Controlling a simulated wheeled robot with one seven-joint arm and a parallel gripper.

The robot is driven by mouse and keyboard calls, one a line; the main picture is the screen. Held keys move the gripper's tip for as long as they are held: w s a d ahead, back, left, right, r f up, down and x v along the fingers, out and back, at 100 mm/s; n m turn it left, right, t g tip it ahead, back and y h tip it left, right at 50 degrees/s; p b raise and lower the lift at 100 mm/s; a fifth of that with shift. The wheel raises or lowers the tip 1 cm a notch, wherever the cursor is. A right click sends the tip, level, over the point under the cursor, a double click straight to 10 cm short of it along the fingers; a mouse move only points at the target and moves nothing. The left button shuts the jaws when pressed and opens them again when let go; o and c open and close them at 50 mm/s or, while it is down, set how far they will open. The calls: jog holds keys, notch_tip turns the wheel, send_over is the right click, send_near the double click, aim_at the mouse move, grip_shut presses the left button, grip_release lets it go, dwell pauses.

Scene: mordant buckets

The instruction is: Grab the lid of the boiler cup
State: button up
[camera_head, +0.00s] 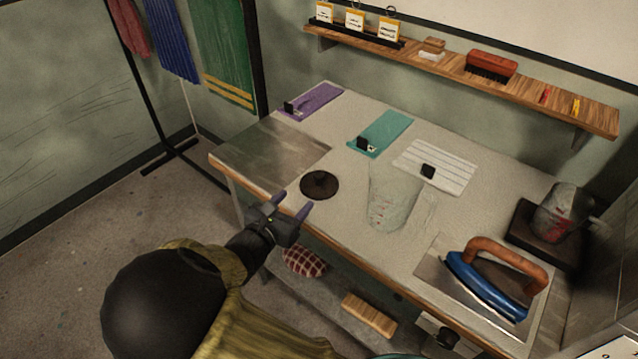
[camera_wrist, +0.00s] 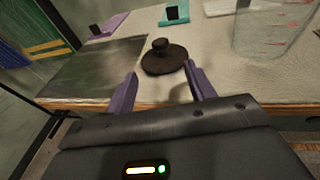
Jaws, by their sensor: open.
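A dark brown round lid with a knob (camera_head: 320,185) lies flat on the table near its front edge. In the wrist view the lid (camera_wrist: 163,60) sits straight ahead, its knob upward. My gripper (camera_head: 294,202) is open and empty at the table's front edge, just short of the lid. In the wrist view its two purple fingers (camera_wrist: 161,74) point at the lid, one on each side of its line, apart from it. A grey cup-like vessel with red marks (camera_head: 562,212) stands on a dark base at the right; I cannot tell if it is the boiler cup.
A clear measuring beaker (camera_head: 394,197) stands right of the lid. A blue iron (camera_head: 485,285) rests on a plate farther right. A metal sheet (camera_head: 262,154) lies left of the lid. Purple (camera_head: 318,99), teal (camera_head: 385,131) and striped white (camera_head: 447,167) strips lie behind.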

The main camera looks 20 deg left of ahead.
aim_at(316, 179)
jog(key=x, duration=0.8)
jog(key=p+x, duration=0.1)
jog(key=x, duration=0.4)
jog(key=shift+w+d, duration=0.15)
jog(key=shift+c, duration=0.2)
jog(key=c, duration=1)
